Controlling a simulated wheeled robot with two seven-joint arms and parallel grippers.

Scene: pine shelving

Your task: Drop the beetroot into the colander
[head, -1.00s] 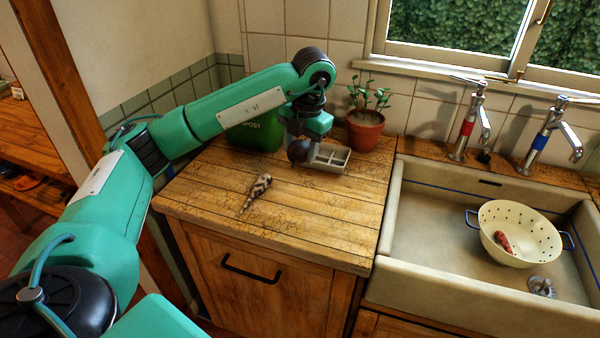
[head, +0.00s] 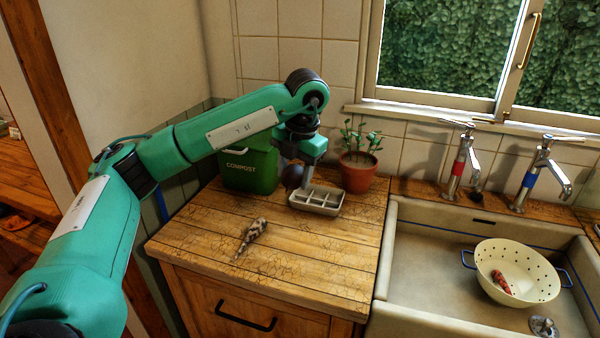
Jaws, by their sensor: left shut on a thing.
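The beetroot (head: 292,177), dark and round, is in my left gripper (head: 301,178) at the back of the wooden counter. The fingers are partly hidden, but the gripper is shut on it. It shows just above the back left corner of a grey compartment tray (head: 317,209). The cream colander (head: 525,288), with dark holes and blue handles, stands in the sink at the right, well away from the gripper. A small red, mottled thing (head: 501,282) lies inside it. My right gripper is out of view.
A green compost bin (head: 249,172) stands behind the gripper on the left, and a potted plant (head: 357,172) on its right. A speckled, tapered thing (head: 251,238) lies on the counter. The pale sink (head: 425,245) has two taps (head: 462,165) behind it.

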